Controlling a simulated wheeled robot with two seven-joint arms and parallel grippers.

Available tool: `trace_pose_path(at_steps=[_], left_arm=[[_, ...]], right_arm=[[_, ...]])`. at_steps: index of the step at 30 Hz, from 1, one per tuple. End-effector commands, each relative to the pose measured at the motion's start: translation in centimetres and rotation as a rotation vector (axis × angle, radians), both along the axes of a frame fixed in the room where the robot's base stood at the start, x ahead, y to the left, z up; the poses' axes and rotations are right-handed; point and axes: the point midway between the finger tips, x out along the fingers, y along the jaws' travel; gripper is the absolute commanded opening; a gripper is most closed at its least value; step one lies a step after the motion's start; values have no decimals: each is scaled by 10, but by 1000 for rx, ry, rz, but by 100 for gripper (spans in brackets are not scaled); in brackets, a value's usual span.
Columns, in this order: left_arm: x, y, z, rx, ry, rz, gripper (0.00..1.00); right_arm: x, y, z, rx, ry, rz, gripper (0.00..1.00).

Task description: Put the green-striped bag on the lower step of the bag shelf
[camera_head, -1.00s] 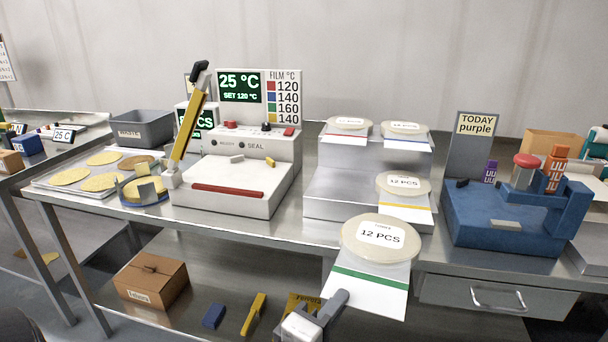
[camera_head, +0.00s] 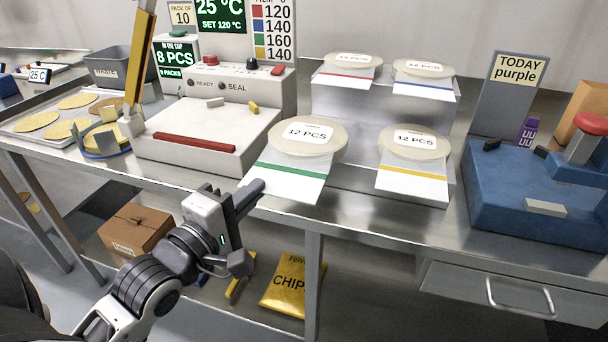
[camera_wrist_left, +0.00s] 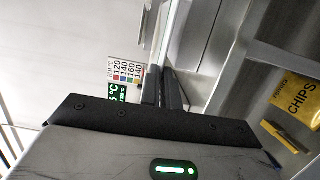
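The green-striped bag (camera_head: 290,183) has a round pale top labelled 12 PCS and a white lower part with a green stripe. My left gripper (camera_head: 255,190) is at its lower left corner and appears shut on it. The bag is in front of the left part of the lower step of the bag shelf (camera_head: 361,178), overlapping it in view; resting contact cannot be told. In the left wrist view the fingers (camera_wrist_left: 164,88) are close together, and the bag is hard to make out there. My right gripper is not in view.
A yellow-striped bag (camera_head: 412,168) is on the right of the lower step. Red-striped (camera_head: 347,75) and blue-striped (camera_head: 424,84) bags are on the upper step. The sealer (camera_head: 205,135) stands left, a blue device (camera_head: 535,205) right. A chips bag (camera_head: 290,288) lies below.

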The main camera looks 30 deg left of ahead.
Motion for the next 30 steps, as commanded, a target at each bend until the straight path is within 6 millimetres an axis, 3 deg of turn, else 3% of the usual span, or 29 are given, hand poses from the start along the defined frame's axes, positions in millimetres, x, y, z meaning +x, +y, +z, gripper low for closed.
trace_pose_path(at_steps=[6,13,18,25,30], left_arm=[[60,0,6,1,-10,-1,0],[108,0,4,1,-6,-1,0],[118,0,-1,0,-3,-1,0],[118,0,-31,-1,-1,-1,0],[118,0,-34,0,-4,-1,0]], right_arm=[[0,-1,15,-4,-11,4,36],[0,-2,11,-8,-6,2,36],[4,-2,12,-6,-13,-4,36],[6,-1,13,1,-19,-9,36],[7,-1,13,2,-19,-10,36]])
